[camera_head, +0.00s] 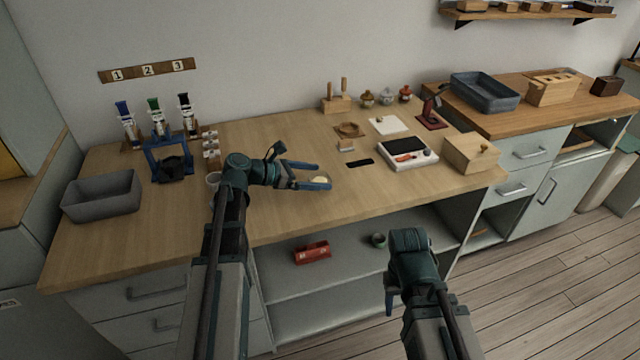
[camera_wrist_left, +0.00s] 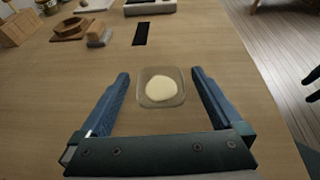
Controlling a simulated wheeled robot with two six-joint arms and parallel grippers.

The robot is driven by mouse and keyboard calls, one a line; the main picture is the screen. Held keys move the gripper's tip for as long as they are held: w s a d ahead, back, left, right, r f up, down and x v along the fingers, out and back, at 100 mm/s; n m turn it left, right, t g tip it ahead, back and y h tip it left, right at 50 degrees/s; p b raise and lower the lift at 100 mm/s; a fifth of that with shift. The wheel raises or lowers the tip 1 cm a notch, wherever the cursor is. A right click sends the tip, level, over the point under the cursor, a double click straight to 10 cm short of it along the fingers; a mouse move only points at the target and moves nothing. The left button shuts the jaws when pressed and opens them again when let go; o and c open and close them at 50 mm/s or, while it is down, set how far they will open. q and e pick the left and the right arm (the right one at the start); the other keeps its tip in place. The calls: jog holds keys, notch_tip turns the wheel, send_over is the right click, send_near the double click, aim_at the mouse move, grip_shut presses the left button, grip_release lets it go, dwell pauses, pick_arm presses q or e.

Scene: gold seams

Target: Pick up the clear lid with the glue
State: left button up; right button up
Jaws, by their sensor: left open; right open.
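The clear lid (camera_wrist_left: 151,100) is a small, see-through square lying flat on the wooden table, with a pale cream pool of glue (camera_wrist_left: 160,90) on it. In the head view the glue shows as a pale patch (camera_head: 321,179) by the fingertips of my left gripper (camera_head: 322,176). My left gripper is open and empty. In the left wrist view its blue fingers (camera_wrist_left: 160,78) stand on either side of the lid, with a gap on each side. My right gripper (camera_head: 391,297) is low in front of the table, away from the lid, its fingers mostly hidden by its own arm.
A black strip (camera_head: 360,162), a white tray (camera_head: 408,155) and a wooden box (camera_head: 471,153) lie to the right. A grey bin (camera_head: 102,196) and a blue stand (camera_head: 168,160) with tubes are at the left. The table around the lid is clear.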

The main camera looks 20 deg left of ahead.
pick_arm(q)
jog(key=shift+w+d+f, duration=0.3)
jog(key=shift+w+d, duration=0.1)
jog(key=shift+d, duration=0.05)
jog(key=c, duration=1.2)
jog(key=shift+c, duration=0.2)
jog(key=shift+r, duration=0.1)
jog(key=shift+r+p, duration=0.4)
jog(key=shift+p, duration=0.05)
notch_tip(320, 180, up, 3)
jog(key=p, duration=0.2)
jog(key=shift+f+p, duration=0.15)
jog(key=shift+p, duration=0.25)
jog(key=s+d, duration=0.1)
jog(key=d, duration=0.4)
jog(key=s+d+r+p, duration=0.1)
jog(key=d, duration=0.4)
jog(key=s+d, duration=0.1)
jog(key=d, duration=0.4)
jog(key=shift+s+d+r, duration=0.2)
jog(key=shift+s+d, duration=0.1)
